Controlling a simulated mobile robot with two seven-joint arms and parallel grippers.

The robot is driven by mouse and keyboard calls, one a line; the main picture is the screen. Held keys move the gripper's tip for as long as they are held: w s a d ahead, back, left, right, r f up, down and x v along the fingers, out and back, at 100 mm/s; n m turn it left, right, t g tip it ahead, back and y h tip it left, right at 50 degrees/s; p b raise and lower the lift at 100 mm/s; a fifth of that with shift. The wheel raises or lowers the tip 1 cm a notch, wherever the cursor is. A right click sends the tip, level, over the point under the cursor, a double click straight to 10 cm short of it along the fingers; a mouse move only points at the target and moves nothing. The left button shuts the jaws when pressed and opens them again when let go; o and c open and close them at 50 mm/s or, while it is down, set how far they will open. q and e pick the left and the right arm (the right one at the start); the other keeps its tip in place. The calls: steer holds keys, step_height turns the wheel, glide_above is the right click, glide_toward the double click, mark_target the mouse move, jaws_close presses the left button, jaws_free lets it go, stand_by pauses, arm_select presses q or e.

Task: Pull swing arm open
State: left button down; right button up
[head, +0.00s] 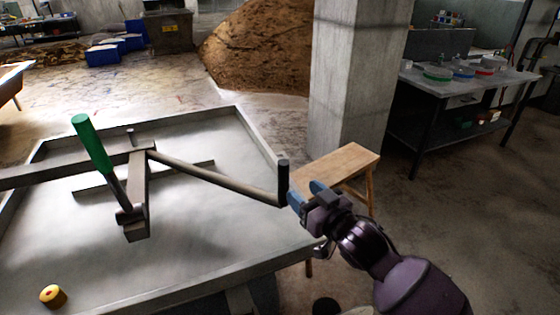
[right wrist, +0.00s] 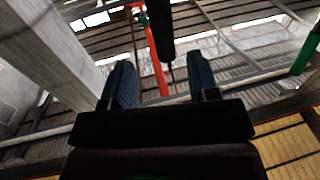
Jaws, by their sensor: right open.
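The swing arm (head: 215,178) is a thin grey bar running from a pivot bracket out to the right over the metal tray. A black upright handle (head: 283,180) stands at its outer end. My right gripper (head: 306,193) is just right of this handle, with its blue fingers open toward it. In the right wrist view, the black handle (right wrist: 160,30) shows ahead, lined up with the gap between the two fingers (right wrist: 162,82). I cannot tell whether either finger touches it. My left gripper is not in view.
A shallow metal tray table (head: 200,262) holds the mechanism. A wooden stool (head: 340,165) and a concrete pillar (head: 352,80) stand behind my right gripper.

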mark_target(279, 171)
steer(key=shift+w+a+r, duration=0.25)
steer(key=shift+w+a, duration=0.1)
steer(key=shift+a, duration=0.2)
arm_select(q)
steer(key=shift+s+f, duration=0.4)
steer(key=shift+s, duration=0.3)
arm_select(e)
steer(key=x, duration=0.8)
steer(key=shift+w+a+f, duration=0.1)
steer(key=shift+w+a, duration=0.1)
steer(key=shift+w, duration=0.15)
steer(key=shift+c, duration=0.5)
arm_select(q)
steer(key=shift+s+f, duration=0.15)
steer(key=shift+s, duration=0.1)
arm_select(e)
jaws_close()
